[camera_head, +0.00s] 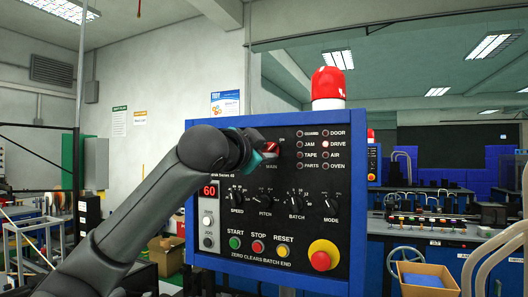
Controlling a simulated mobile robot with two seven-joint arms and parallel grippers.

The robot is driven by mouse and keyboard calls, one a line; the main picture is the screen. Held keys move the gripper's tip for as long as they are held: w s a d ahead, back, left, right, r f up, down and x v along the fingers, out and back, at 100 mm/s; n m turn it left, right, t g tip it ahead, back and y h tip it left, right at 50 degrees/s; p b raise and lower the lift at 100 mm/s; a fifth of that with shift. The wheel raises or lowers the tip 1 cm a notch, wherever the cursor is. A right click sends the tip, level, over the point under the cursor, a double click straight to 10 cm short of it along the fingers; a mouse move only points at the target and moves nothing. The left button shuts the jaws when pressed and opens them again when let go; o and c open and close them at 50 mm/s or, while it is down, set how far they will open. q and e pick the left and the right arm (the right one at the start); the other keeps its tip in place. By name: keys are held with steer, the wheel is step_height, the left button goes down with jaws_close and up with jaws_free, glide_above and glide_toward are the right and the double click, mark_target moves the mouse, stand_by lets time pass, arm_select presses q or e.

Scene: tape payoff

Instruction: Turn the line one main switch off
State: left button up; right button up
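The blue-framed control panel (300,240) stands in the middle of the camera_head view. Its red main switch (272,147) is at the top of the black face, with "MAIN" printed below it and "ON" to its upper right. My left gripper (264,149) is at the switch's left side, its dark body and teal tip close against it. Whether it touches the switch is unclear. Its fingers are mostly hidden, so I cannot tell if they are open or shut. My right gripper is not in view.
A red beacon (328,84) tops the panel. Below are dark knobs (296,202), START (234,242), STOP (258,247) and RESET (282,251) buttons, and a red emergency button (322,257). A second panel (373,162) stands behind.

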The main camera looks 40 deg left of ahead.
arm_select(q)
jaws_close()
stand_by(0.5)
steer(key=n+p, duration=0.1)
steer(key=n, duration=1.1)
steer(key=shift+d+n, duration=0.1)
steer(key=shift+n, duration=0.3)
steer(key=shift+f+n+p, duration=0.1)
steer(key=shift+n+p, duration=0.5)
steer(key=shift+n, duration=2)
